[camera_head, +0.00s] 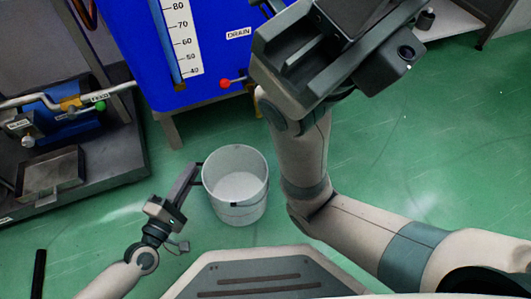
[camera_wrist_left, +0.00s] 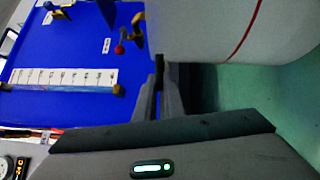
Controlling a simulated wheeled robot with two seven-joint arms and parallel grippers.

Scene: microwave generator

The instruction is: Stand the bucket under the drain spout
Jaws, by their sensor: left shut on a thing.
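The white bucket (camera_head: 236,205) is upright and empty in the head view, in front of the blue tank. My left gripper (camera_head: 198,173) is shut on its left side near the rim. In the left wrist view the bucket wall (camera_wrist_left: 230,28) fills the upper right, beside my left fingers (camera_wrist_left: 160,88). I cannot tell whether the bucket touches the floor. The drain has a red-knobbed lever (camera_head: 225,84) under the DRAIN label; brass fittings show by the red knob (camera_wrist_left: 119,49) in the left wrist view. My right arm hides part of the drain area and the spout. My right gripper's fingers are not clear.
The blue tank (camera_head: 135,45) stands on legs behind the bucket. A dark bench with pipes, a feed valve and a metal tray (camera_head: 50,177) is at the left. Green floor (camera_head: 420,150) is open to the right. A light shelf (camera_head: 450,22) is at the top right.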

